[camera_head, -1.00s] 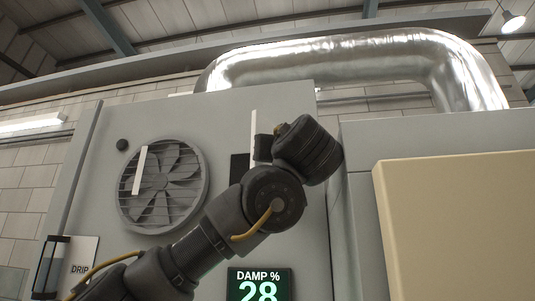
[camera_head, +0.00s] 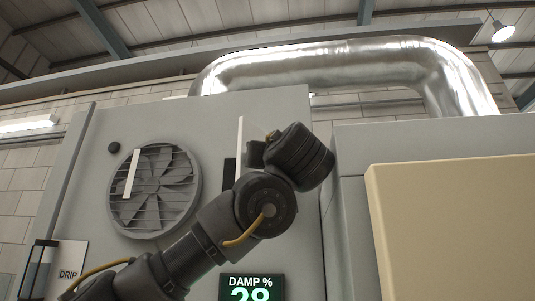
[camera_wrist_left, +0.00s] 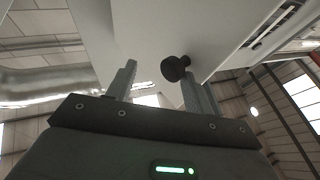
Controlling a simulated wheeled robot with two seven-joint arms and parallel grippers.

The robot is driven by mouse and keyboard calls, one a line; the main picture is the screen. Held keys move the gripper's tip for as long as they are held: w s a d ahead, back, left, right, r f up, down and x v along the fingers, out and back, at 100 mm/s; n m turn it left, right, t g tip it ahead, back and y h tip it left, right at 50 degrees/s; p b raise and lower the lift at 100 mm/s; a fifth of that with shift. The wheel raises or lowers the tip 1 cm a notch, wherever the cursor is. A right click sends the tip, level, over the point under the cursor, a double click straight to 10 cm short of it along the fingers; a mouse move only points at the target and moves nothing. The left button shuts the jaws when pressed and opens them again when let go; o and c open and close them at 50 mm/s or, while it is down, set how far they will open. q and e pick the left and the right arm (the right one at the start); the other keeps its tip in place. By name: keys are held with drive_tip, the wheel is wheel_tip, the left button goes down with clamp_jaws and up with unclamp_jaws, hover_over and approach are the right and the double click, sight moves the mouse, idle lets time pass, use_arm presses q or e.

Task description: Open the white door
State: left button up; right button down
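In the head view, a narrow white panel (camera_head: 244,137), seen at a steep angle, stands out from the grey cabinet (camera_head: 210,125) just behind my left wrist. I take it to be the white door. My left gripper is hidden behind the wrist there. In the left wrist view, a pale panel (camera_wrist_left: 150,30) fills the upper middle, and a black round knob (camera_wrist_left: 175,67) stands out from it. My left gripper (camera_wrist_left: 158,75) is open, its fingers well apart. The knob shows between them, close to the right finger; I cannot tell whether they touch. My right gripper is out of view.
A round fan grille (camera_head: 152,188) and a green damp display (camera_head: 251,290) are on the cabinet front. A cream box (camera_head: 455,225) stands at right, near my arm's side. A shiny duct (camera_head: 330,65) runs overhead.

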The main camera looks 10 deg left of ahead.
use_arm(q)
drive_tip(key=s+d+r+p, duration=0.1)
drive_tip(key=s+d+r, duration=0.1)
drive_tip(key=s+r, duration=1.1)
drive_tip(key=shift+s+d, duration=0.4)
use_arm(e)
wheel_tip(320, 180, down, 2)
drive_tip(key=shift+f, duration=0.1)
